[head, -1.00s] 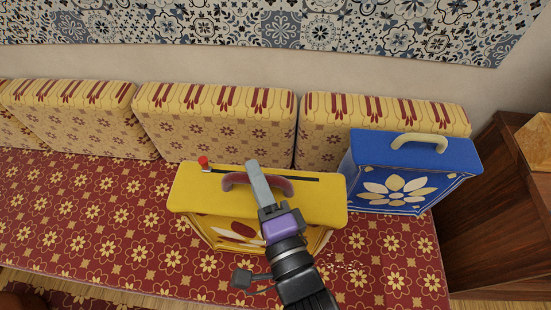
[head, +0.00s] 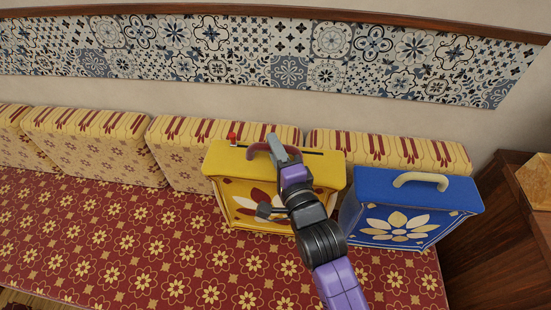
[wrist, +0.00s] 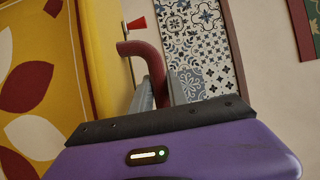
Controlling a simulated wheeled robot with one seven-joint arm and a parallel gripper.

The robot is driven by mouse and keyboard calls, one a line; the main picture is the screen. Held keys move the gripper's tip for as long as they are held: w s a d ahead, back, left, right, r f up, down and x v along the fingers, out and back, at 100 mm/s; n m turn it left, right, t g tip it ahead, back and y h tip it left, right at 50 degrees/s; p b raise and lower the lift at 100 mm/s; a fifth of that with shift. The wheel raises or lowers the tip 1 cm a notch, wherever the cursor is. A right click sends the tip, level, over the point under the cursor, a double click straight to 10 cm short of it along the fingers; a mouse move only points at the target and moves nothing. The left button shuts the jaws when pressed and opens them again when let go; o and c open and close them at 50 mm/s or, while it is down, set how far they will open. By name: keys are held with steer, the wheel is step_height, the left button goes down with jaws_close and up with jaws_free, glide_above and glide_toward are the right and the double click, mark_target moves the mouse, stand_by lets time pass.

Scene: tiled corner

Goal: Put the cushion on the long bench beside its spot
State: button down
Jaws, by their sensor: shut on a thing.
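The yellow cushion (head: 232,164) is box-shaped, with a dark red handle, a zip line and a red tab on top and petal shapes on its front. It stands upright over the long bench (head: 130,240), before the striped back cushions. I cannot tell whether its bottom touches the seat. My gripper (head: 280,146) is shut on its handle (head: 258,148). The wrist view shows the handle (wrist: 152,62) between the fingers (wrist: 160,95), with the cushion (wrist: 50,70) at the left. My arm hides the cushion's lower right part.
A blue cushion (head: 400,195) with a cream handle stands close at the right on the bench. A row of yellow back cushions (head: 95,130) lines the wall. A brown wooden unit (head: 490,230) is at the far right. The seat's left part is clear.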

mark_target(275, 190)
steer(key=shift+w+d+r, duration=0.15)
steer(key=shift+w+r, duration=0.05)
steer(key=shift+w, duration=0.5)
steer(key=shift+f, duration=1.95)
steer(key=shift+w+f+b, duration=0.2)
steer(key=shift+f+b, duration=0.3)
steer(key=shift+f, duration=1.1)
steer(key=shift+f, duration=0.2)
steer(key=c, duration=1.3)
jaws_free()
